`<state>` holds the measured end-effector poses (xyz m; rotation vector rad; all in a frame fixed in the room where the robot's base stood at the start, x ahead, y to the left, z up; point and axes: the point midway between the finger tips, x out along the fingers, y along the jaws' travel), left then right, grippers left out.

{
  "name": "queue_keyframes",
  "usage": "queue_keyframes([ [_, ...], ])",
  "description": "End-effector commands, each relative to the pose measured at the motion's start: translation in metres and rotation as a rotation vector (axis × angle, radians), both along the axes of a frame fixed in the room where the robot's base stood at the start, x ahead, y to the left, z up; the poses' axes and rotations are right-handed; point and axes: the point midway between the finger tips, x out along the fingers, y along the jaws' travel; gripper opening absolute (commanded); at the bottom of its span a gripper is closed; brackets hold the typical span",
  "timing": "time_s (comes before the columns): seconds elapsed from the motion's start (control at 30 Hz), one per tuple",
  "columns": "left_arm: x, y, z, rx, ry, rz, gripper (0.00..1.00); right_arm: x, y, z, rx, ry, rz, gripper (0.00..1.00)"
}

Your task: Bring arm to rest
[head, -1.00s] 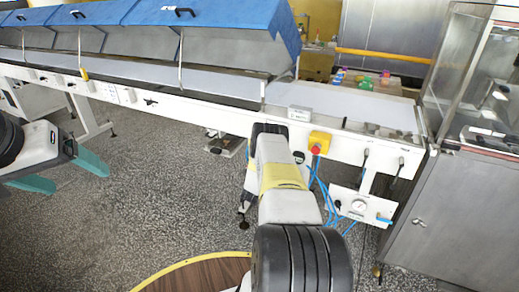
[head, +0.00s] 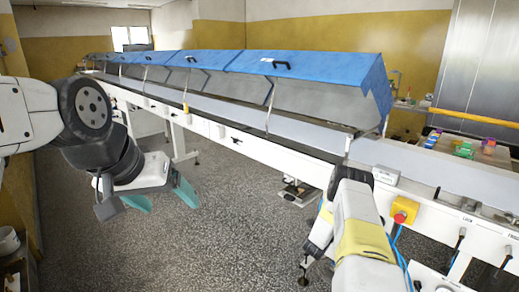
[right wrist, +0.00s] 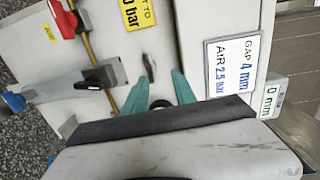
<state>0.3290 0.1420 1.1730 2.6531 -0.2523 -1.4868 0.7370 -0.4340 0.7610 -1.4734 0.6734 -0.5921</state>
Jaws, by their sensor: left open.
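My left arm comes in from the left in the head view. Its gripper (head: 163,198) has two teal fingers spread apart, with nothing between them, above the speckled floor. My right arm (head: 360,235) reaches forward from the bottom to the white side of the long machine (head: 295,160). Its gripper is hidden in the head view. In the right wrist view the right gripper (right wrist: 161,76) shows two teal fingers with a gap between them, facing a pale panel (right wrist: 105,60). A small dark part shows beyond the gap; I cannot tell whether the fingers touch it.
Blue hoods (head: 315,68) cover the machine's far stretch. A red button on a yellow box (head: 404,211) sits right of my right arm. Coloured items (head: 464,148) stand at the far right. In the right wrist view, a red knob (right wrist: 62,18) is at upper left. Floor (head: 215,235) between my arms is clear.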

Motion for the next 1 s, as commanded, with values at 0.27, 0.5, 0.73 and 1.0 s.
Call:
queue_keyframes([
  [0.27, 0.0, 0.0, 0.0, 0.0, 0.0, 0.0, 0.8, 0.065, 0.044, 0.127, -0.009, 0.191, 0.234, 0.33],
  [0.5, 0.0, 0.0, 0.0, 0.0, 0.0, 0.0, 0.8, 0.068, 0.109, 0.243, -0.091, 0.39, 0.499, 0.33],
  [0.73, 0.0, 0.0, 0.0, 0.0, 0.0, 0.0, 0.8, 0.016, 0.178, 0.338, -0.235, 0.578, 0.762, 0.33],
  [1.0, 0.0, 0.0, 0.0, 0.0, 0.0, 0.0, 0.8, -0.1, 0.245, 0.412, -0.469, 0.787, 1.062, 0.33],
])
